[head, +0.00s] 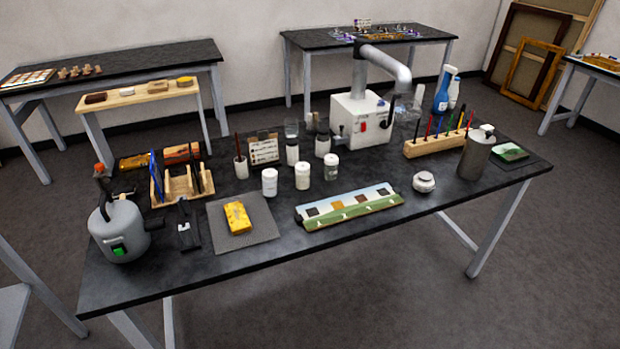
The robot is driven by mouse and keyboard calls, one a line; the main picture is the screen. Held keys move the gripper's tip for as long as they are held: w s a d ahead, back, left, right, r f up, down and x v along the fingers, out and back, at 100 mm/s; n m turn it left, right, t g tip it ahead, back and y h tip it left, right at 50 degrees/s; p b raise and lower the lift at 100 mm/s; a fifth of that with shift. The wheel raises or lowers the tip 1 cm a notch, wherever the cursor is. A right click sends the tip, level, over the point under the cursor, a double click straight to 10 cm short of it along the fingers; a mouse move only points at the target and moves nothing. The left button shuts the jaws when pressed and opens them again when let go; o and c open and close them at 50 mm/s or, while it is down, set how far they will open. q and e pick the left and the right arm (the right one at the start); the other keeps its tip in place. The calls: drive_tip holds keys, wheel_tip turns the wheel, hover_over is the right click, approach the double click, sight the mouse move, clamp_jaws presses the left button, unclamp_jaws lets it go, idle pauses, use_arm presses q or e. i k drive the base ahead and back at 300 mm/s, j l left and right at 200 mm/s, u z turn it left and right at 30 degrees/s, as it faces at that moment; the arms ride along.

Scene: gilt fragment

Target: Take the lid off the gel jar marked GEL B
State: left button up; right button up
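Three small white-lidded jars stand upright near the middle of the black table: a left jar (270,183), a middle jar (302,177) and a right jar (331,168). A low, round, pale jar (424,182) stands apart, right of the painted panel. All of these look closed. Their lettering is too small to read, so I cannot tell which one is marked GEL B. Neither of my grippers is in view.
A gilt fragment (237,217) lies on a grey mat (262,232). A painted panel (349,206) lies in front of the jars. A white extractor box (360,122) stands behind them, a grey vessel (119,228) at left. The table's (330,250) front strip is clear.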

sight(302, 181)
drive_tip(key=j+z, duration=0.65)
drive_tip(key=j, duration=0.3)
drive_tip(key=k+j+z, duration=0.15)
drive_tip(key=j+z, duration=0.2)
drive_tip(key=j, duration=0.1)
